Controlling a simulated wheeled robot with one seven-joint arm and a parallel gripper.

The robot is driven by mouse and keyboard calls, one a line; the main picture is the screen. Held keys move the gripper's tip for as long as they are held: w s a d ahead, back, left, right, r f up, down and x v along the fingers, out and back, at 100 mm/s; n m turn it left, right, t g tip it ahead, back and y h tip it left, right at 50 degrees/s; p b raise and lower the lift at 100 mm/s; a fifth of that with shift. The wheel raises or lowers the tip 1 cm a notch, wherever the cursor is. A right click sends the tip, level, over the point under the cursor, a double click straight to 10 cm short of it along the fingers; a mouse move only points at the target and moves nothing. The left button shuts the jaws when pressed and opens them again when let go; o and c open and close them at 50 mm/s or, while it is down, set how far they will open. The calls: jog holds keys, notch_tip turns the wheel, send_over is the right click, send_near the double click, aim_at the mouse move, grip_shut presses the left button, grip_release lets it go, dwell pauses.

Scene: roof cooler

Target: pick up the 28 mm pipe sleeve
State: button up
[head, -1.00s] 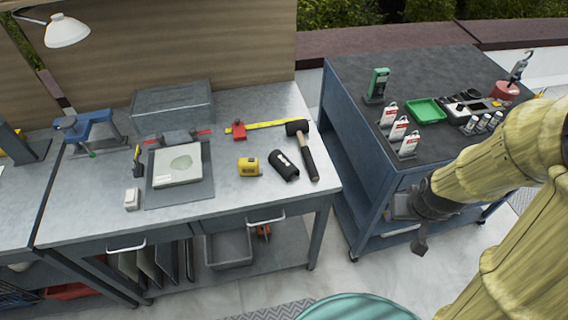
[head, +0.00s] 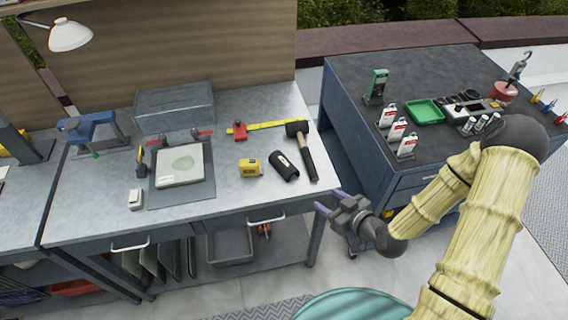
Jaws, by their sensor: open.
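The pipe sleeve (head: 284,166) is most likely the short black cylinder with a small pale marking. It lies on its side on the grey metal workbench (head: 232,194), between a yellow tape measure and a hammer. My gripper (head: 327,200) is open and empty. It is off the bench's right front corner, to the right of the sleeve and nearer to me, clearly apart from it. The size marking is too small to read.
The hammer (head: 307,160) lies close right of the sleeve, and the yellow tape measure (head: 249,168) close left. A yellow rule with a red slider (head: 240,130) lies behind. A dark trolley (head: 350,130) stands to the right. The bench front by the sleeve is clear.

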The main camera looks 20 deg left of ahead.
jog(key=shift+w+f+b, duration=0.1)
jog(key=shift+b, duration=0.2)
jog(key=b, duration=0.7)
send_near(295, 180)
jog(key=w+a, duration=0.1)
jog(key=a, duration=0.1)
jog(key=w+a, duration=0.1)
jog(key=shift+w+a, duration=0.15)
jog(key=shift+a, duration=0.2)
jog(key=shift+p+x, duration=0.7)
jog(key=shift+x, duration=1.9)
jog(key=shift+w, duration=0.15)
jog(key=c, duration=0.7)
